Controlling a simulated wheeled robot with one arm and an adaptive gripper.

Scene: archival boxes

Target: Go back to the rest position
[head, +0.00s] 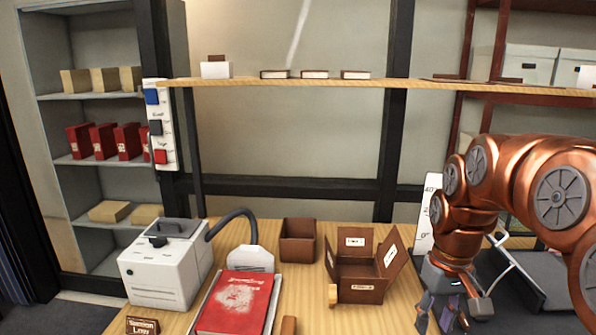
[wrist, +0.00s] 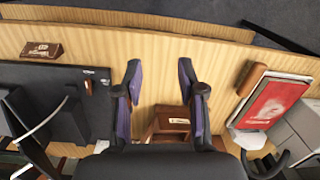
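My copper arm comes in from the right in the head view, and my gripper (head: 445,312) hangs low, right of the open brown archival box (head: 362,290). In the wrist view my gripper (wrist: 160,70) has its two purple-lined fingers wide apart with nothing between the tips. The brown box (wrist: 172,124) shows beyond the fingers there, and I cannot tell its exact distance. In the head view the box stands on the wooden table with its flaps raised.
A red book (head: 236,302) lies on a tray at the front. It also shows in the wrist view (wrist: 272,103). A white machine (head: 165,268) with a dark hose stands left, and a small brown bin (head: 298,240) stands behind. A shelf board (head: 330,82) spans the back.

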